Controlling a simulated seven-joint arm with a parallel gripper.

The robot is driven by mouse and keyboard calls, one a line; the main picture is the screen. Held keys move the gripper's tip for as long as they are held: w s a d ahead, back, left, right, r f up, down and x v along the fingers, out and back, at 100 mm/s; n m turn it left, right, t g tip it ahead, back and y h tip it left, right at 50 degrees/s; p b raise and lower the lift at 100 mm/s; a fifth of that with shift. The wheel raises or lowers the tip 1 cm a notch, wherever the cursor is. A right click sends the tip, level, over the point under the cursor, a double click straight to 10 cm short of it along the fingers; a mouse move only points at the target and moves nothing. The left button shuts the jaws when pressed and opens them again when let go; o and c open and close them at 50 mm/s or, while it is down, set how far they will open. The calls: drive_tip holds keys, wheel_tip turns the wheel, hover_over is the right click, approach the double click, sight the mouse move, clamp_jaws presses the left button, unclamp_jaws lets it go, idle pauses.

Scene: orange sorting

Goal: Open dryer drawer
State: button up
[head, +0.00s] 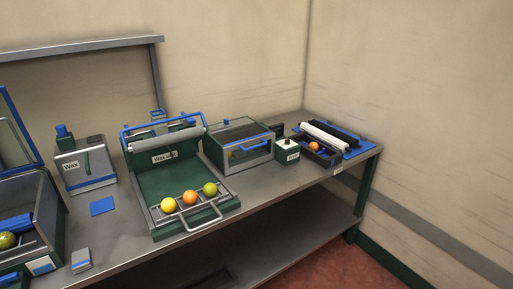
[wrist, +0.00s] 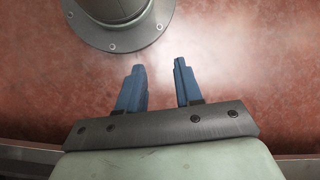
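A green box (head: 216,143) with a clear front window and a blue bar handle (head: 250,146) stands on the bench right of centre in the head view. It looks like the dryer, though I can read no label on it. Its front appears closed. My gripper (wrist: 160,72) shows only in the wrist view, its two blue fingers apart with nothing between them. It is over the reddish floor, away from the bench top. The head view does not show my gripper.
Left of the box, a green machine (head: 165,185) labelled wax has a wire tray holding yellow, orange and green fruit. A small labelled box (head: 287,151) and a dark tray (head: 327,160) with an orange stand to the right. A wax container (head: 84,165) stands left.

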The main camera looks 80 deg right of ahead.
drive_tip(key=d+r+m+t, duration=0.2)
drive_tip(key=d+r, duration=0.2)
drive_tip(key=d, duration=0.3)
drive_tip(key=d+r+m+t+y, duration=0.1)
drive_tip(key=d+r+m+t, duration=0.2)
drive_tip(key=d+r, duration=0.35)
drive_tip(key=d+r+m+t, duration=0.2)
drive_tip(key=d, duration=0.7)
drive_tip(key=s+d+r+m+t+h, duration=0.5)
drive_tip(key=s+d+r+m+t, duration=0.1)
drive_tip(key=s+d+r, duration=1.25)
drive_tip(key=m+t+h, duration=0.2)
drive_tip(key=m+h, duration=0.7)
drive_tip(key=h, duration=0.2)
approach(257, 146)
drive_tip(key=x, duration=1)
drive_tip(key=shift+w+d+f, duration=0.15)
drive_tip(key=shift+w+d, duration=0.05)
drive_tip(key=shift+d, duration=0.05)
drive_tip(key=shift+c, duration=0.4)
